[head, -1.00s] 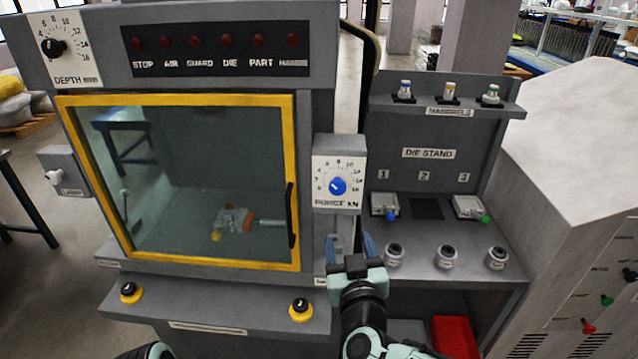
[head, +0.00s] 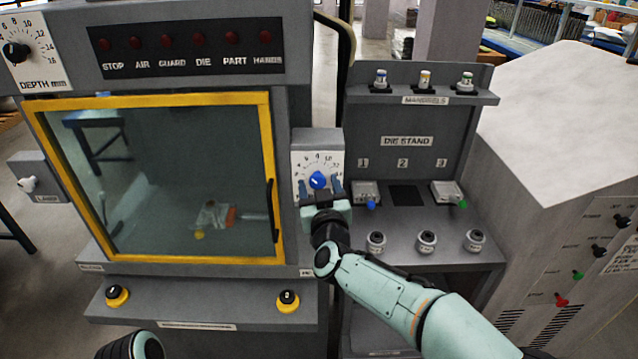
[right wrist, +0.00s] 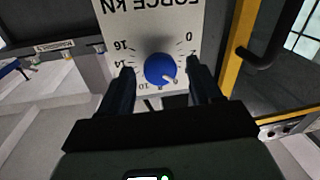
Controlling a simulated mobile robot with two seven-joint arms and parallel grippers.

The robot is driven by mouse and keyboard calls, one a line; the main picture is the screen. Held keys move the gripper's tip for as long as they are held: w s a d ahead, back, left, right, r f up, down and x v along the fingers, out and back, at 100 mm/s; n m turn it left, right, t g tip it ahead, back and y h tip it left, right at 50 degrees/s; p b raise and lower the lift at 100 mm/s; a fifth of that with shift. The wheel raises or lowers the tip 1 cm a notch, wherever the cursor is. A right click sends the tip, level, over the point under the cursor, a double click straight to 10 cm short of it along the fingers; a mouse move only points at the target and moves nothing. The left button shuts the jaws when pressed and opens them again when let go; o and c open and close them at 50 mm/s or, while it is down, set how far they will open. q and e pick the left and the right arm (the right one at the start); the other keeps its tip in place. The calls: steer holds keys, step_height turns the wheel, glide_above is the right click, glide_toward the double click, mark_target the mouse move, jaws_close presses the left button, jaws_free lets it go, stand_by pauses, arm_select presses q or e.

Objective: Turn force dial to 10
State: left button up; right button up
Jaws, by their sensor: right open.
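The force dial is a blue knob (head: 317,180) on a white numbered plate (head: 306,155) to the right of the yellow-framed door. It also shows in the right wrist view (right wrist: 160,69), where the plate's text is upside down. Its white mark points to the lower right there, on the low side of 8; the exact value is hard to read. My right gripper (head: 319,187) is open, with one finger on either side of the knob. In the right wrist view its fingers (right wrist: 160,85) stand apart from the knob, with gaps on both sides. My left gripper is not in view.
The yellow door frame (head: 272,150) and its black handle (head: 271,210) are close left of the dial. The die stand (head: 405,141) with dies and mandrels is on the right. Two yellow-ringed buttons (head: 288,301) sit on the ledge below.

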steer(key=shift+w, duration=0.25)
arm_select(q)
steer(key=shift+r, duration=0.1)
